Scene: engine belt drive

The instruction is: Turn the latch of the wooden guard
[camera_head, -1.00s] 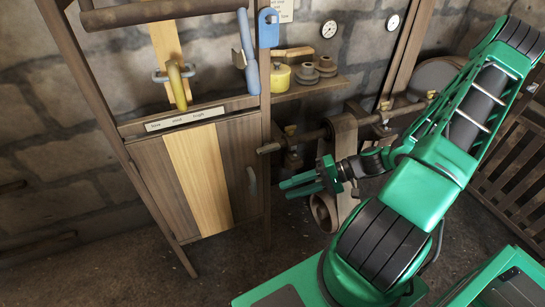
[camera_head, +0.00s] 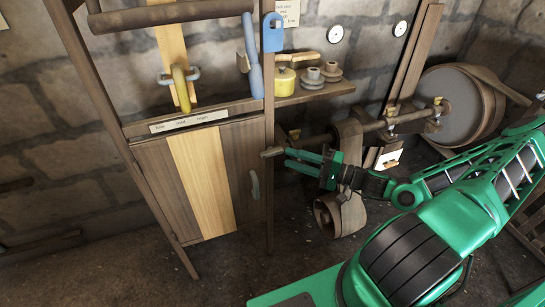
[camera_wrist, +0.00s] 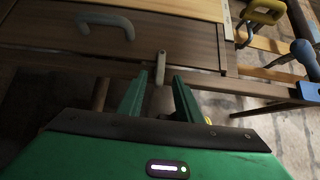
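The wooden guard (camera_head: 203,180) is a closed panel with dark boards and a pale middle board; it also shows in the wrist view (camera_wrist: 185,40). Its grey curved handle (camera_head: 255,184) shows in the wrist view as well (camera_wrist: 108,22). The latch (camera_head: 272,152) is a small greyish tab at the guard's right edge, by the frame post. In the wrist view the latch (camera_wrist: 161,68) lies between and just ahead of my fingertips. My gripper (camera_head: 289,159) is open, its two fingers pointing at the latch from the right. Whether the fingers touch it, I cannot tell.
A shaft with a belt (camera_head: 348,140) and a lower pulley (camera_head: 335,212) are close behind my gripper. Above the guard are a yellow-handled lever (camera_head: 181,88) and a blue lever (camera_head: 254,68). A shelf (camera_head: 318,91) holds a yellow pot and grey knobs. Floor below is clear.

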